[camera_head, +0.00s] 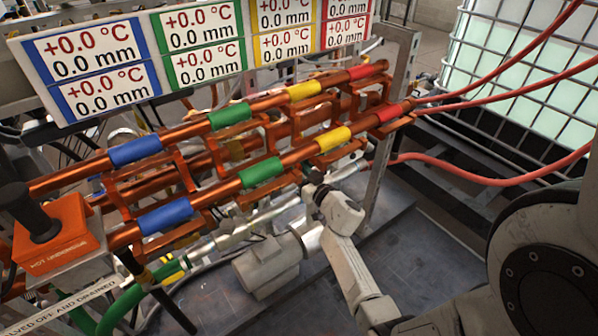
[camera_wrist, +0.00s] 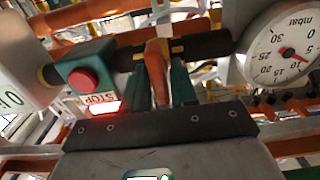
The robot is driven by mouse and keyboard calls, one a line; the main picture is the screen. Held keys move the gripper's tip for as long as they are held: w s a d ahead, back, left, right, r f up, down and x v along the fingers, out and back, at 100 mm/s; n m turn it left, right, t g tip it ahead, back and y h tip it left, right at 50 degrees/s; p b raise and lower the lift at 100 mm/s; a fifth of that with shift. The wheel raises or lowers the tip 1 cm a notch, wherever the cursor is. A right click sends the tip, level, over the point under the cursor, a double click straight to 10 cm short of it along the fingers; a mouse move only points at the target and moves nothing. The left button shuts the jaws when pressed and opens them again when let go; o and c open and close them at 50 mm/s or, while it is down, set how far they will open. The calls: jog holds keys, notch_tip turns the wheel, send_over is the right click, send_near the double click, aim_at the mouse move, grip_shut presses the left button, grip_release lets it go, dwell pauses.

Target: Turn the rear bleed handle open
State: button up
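In the wrist view an orange handle (camera_wrist: 157,72) hangs from a dark horizontal pipe. My gripper (camera_wrist: 168,84) has its two dark green fingers close on either side of this handle and appears shut on it. The fingertips lie just under the pipe. The frames do not show clearly whether this is the rear bleed handle, and no bleed handle can be made out in the head view. There my arm (camera_head: 340,215) reaches in from the right, and its end is partly hidden at the lower copper pipe.
A red stop button (camera_wrist: 83,81) sits left of the handle, and a round mbar gauge (camera_wrist: 285,52) sits right. Copper pipes with coloured bands (camera_head: 262,172) cross the head view. An orange box with a black knob (camera_head: 52,240) stands at left. Red hoses (camera_head: 480,172) run right.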

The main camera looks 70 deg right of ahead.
grip_shut()
jog(key=n, duration=0.2)
jog(key=shift+w+a+n, duration=0.1)
jog(key=shift+n, duration=0.3)
jog(key=n, duration=0.3)
jog(key=shift+f+n, duration=0.1)
jog(key=shift+n, duration=0.2)
jog(key=n, duration=0.5)
jog(key=shift+a+f+n+b, duration=0.15)
jog(key=shift+n+b, duration=0.15)
jog(key=shift+b, duration=0.1)
jog(key=n+b, duration=0.1)
jog(key=n, duration=0.3)
jog(key=shift+f+n, duration=0.1)
jog(key=shift+n, duration=0.3)
